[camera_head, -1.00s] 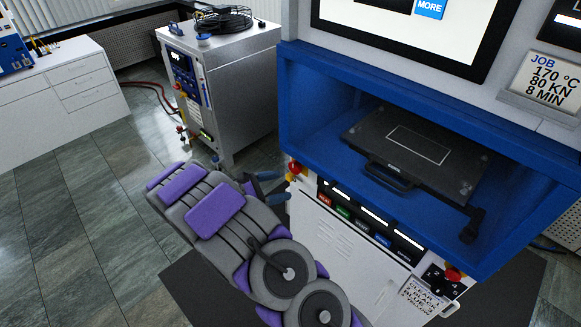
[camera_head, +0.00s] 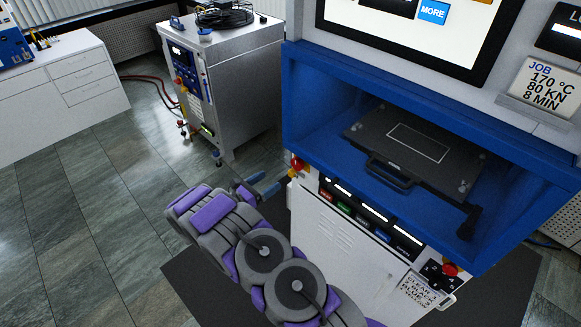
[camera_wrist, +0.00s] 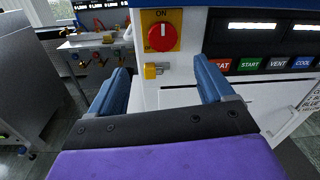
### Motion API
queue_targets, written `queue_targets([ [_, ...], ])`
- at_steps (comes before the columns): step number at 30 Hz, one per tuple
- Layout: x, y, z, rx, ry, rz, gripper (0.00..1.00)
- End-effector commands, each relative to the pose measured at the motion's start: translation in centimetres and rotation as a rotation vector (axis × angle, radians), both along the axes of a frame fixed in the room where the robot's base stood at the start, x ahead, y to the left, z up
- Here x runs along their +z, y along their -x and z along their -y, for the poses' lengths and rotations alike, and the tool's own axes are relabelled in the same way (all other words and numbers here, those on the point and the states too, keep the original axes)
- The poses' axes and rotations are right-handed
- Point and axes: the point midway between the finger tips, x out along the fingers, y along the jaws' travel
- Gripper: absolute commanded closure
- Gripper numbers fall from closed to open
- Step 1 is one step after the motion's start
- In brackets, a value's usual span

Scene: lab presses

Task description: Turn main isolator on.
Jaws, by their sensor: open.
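The main isolator is a round red knob (camera_wrist: 162,37) on a yellow plate marked ON, on the press's pale front in the wrist view. A small pale mark stands near upright on the knob; its exact setting is hard to tell. In the head view, the red knob (camera_head: 297,164) is at the left edge of the press, below the blue chamber. My gripper (camera_wrist: 162,76) is open and empty, its two blue fingers spread below the knob in the picture, apart from it. In the head view, my gripper (camera_head: 269,183) is just left of the knob.
A yellow block (camera_wrist: 154,70) sits just below the isolator. HEAT, START, VENT and COOL buttons (camera_wrist: 249,65) are to its right. The blue press chamber (camera_head: 330,85) overhangs the panel. A grey machine (camera_head: 240,75) stands behind left. Floor at left is clear.

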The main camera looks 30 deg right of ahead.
Motion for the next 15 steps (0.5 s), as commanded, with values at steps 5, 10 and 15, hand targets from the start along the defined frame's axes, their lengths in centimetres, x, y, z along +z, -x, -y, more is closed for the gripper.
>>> queue_targets([
  [5,0.0,-0.9,4.0,-0.006,-0.004,-0.001,0.19],
  [10,0.1,-1.8,6.9,-0.006,0.000,0.000,0.19],
  [15,0.1,-2.5,9.2,-0.005,0.002,0.000,0.19],
])
